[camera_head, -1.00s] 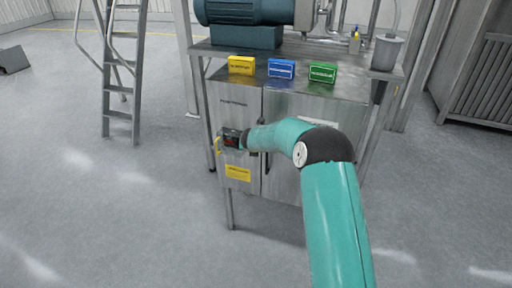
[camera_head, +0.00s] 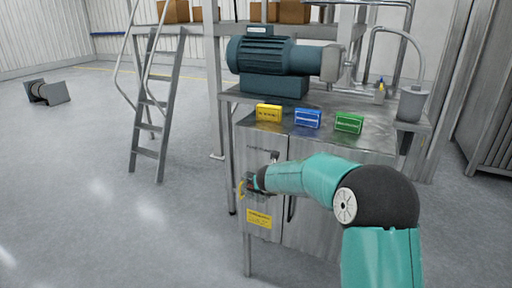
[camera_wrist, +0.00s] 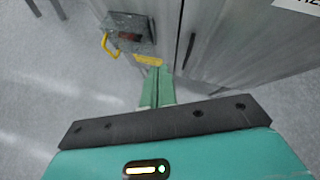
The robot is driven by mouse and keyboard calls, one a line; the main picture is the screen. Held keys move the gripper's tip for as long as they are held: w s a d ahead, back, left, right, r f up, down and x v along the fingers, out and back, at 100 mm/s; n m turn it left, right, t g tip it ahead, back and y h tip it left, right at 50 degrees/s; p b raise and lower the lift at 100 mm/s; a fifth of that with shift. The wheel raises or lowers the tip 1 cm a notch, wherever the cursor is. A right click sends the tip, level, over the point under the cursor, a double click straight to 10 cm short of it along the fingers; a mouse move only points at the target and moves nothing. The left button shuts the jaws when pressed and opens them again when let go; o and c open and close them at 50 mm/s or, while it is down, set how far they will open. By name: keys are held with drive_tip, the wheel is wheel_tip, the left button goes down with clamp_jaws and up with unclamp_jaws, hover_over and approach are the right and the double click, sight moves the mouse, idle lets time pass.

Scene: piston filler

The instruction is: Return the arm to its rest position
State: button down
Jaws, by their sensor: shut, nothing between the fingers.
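My gripper (camera_wrist: 157,88) is in the wrist view, with its two green fingers together and nothing between them. Its tips point toward the front of a steel cabinet (camera_head: 318,232), near a small grey box with a yellow handle (camera_wrist: 128,33) on the cabinet door. In the head view my teal arm reaches in from the lower right, with its elbow bent, to the cabinet's left door. The fingers are hard to make out there, and the wrist hides part of the small box (camera_head: 248,185). I cannot tell whether the fingertips touch anything.
A yellow (camera_head: 269,113), a blue (camera_head: 307,118) and a green box (camera_head: 349,123) stand on the cabinet top, before a motor (camera_head: 262,55). A grey pot (camera_head: 411,104) is at the right. A ladder (camera_head: 155,105) stands left.

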drive_tip(key=s+a+r+n+t+y, duration=0.1)
drive_tip(key=s+a+r+n+y, duration=0.1)
drive_tip(key=s+r+n, duration=0.35)
drive_tip(key=s+a+r+n+t+y, duration=0.2)
drive_tip(key=r+n, duration=0.5)
drive_tip(key=r, duration=0.2)
drive_tip(key=s+a+r+n+g+y, duration=0.2)
drive_tip(key=s+r+n, duration=0.2)
drive_tip(key=s+n, duration=0.5)
drive_tip(key=s+d+f+n+g+h, duration=0.1)
drive_tip(key=s+n, duration=0.4)
drive_tip(key=s, duration=0.5)
drive_tip(key=s+d+f+n+g+h, duration=0.1)
drive_tip(key=s+d+n, duration=0.4)
drive_tip(key=s, duration=0.5)
drive_tip(key=s+d+f+n+g+h, duration=0.2)
drive_tip(key=s+d+f+n+g, duration=0.1)
drive_tip(key=s, duration=0.7)
drive_tip(key=shift+d+f+n, duration=0.55)
drive_tip(key=shift+n, duration=0.5)
drive_tip(key=shift+s, duration=0.1)
